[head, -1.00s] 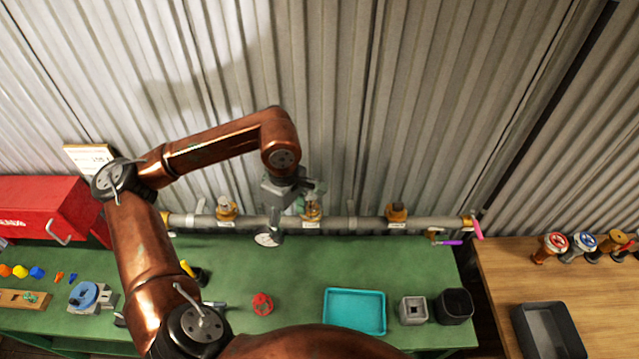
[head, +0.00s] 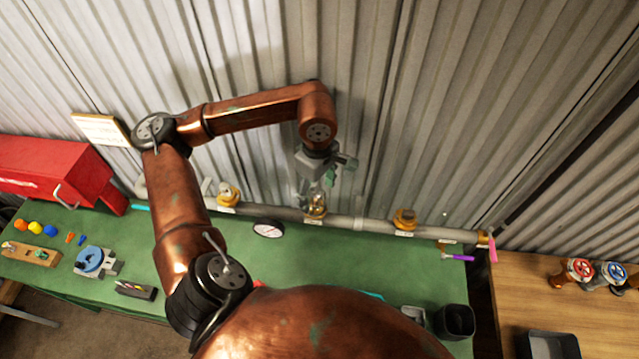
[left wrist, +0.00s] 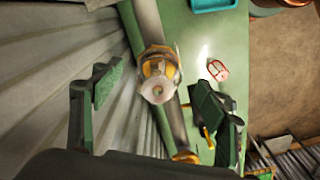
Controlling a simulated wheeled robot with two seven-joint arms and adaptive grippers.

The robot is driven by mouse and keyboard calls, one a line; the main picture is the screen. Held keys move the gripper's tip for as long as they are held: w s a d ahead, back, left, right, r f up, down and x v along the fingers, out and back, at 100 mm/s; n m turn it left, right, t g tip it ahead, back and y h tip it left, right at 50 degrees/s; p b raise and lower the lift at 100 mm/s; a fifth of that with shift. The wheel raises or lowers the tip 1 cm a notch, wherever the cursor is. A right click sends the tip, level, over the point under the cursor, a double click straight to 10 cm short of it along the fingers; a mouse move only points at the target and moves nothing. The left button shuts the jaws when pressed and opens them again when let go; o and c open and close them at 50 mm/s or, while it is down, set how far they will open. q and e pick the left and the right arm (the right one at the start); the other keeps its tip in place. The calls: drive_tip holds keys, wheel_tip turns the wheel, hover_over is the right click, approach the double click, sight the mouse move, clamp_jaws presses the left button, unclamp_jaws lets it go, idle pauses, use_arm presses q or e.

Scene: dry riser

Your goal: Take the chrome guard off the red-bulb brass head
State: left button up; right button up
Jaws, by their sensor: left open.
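Several brass heads stand along the grey pipe (head: 362,222) at the back of the bench. In the head view my left gripper (head: 317,186) is over the middle brass head (head: 316,207), pointing down at it. In the left wrist view this head (left wrist: 158,70) lies between the open, green-padded fingers of the gripper (left wrist: 158,96), apart from both. A pale pinkish round end faces the camera, with shiny metal around the brass. I cannot clearly separate the chrome guard or see the bulb's colour. My right gripper is not in view.
Other brass heads stand left (head: 228,195) and right (head: 404,219) on the pipe. A corrugated wall (head: 440,120) rises close behind. A black cup (head: 455,321) stands at the right.

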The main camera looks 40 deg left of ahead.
sight(318, 205)
use_arm(q)
wheel_tip(318, 205, down, 4)
drive_tip(key=shift+r+p, duration=0.1)
drive_tip(key=shift+p, duration=0.2)
drive_tip(key=shift+f, duration=0.75)
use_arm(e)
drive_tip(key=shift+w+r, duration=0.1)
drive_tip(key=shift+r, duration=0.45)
use_arm(q)
drive_tip(key=shift+c, duration=0.2)
drive_tip(key=c, duration=1.2)
drive_tip(key=shift+r, duration=0.3)
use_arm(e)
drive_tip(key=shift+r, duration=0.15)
use_arm(q)
drive_tip(key=shift+r+p, duration=0.45)
drive_tip(key=shift+r, duration=0.05)
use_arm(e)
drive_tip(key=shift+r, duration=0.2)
use_arm(q)
drive_tip(key=shift+r, duration=0.35)
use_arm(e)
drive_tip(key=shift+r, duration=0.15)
